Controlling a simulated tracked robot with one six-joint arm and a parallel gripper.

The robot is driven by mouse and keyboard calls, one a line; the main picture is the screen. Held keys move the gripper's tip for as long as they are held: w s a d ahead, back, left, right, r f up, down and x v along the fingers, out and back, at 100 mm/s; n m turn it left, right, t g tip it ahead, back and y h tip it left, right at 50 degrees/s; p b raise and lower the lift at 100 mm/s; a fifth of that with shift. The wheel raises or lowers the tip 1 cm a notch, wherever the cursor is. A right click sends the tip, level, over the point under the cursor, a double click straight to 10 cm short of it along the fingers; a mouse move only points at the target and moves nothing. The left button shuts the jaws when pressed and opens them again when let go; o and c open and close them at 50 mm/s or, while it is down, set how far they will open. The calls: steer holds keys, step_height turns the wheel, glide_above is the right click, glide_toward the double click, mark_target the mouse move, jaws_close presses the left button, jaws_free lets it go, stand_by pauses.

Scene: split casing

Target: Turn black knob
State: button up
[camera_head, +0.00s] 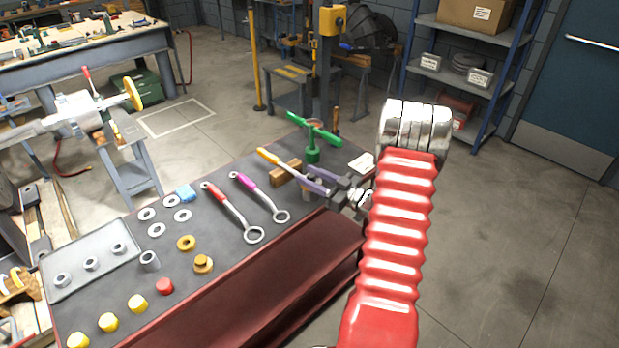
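I cannot make out a black knob in this view. My gripper (318,180) is at the end of my red arm, over the far right part of the dark bench top (215,225). Its dark grey body is at the bench's right edge, with the fingers pointing left. A tool with a yellow end and a purple-grey shaft (270,157) runs in line with the fingers, near a brown wooden block (287,173). The fingers overlap the tool and a grey cylinder, so I cannot tell whether they grip anything. A green T-handled fitting (313,154) stands just beyond.
On the bench lie a red-handled wrench (228,207), a magenta-handled wrench (257,193), several washers, yellow caps and a red cap (164,286). A grey tray (92,262) is at left. Floor at right is clear.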

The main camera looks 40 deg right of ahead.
steer(key=shift+c, duration=0.7)
jaws_close()
steer(key=shift+n+y, duration=0.4)
steer(key=shift+y, duration=0.2)
steer(key=shift+o, duration=0.7)
jaws_free()
steer(key=v, duration=1.4)
steer(key=shift+w+r, duration=0.1)
steer(key=shift+r, duration=0.05)
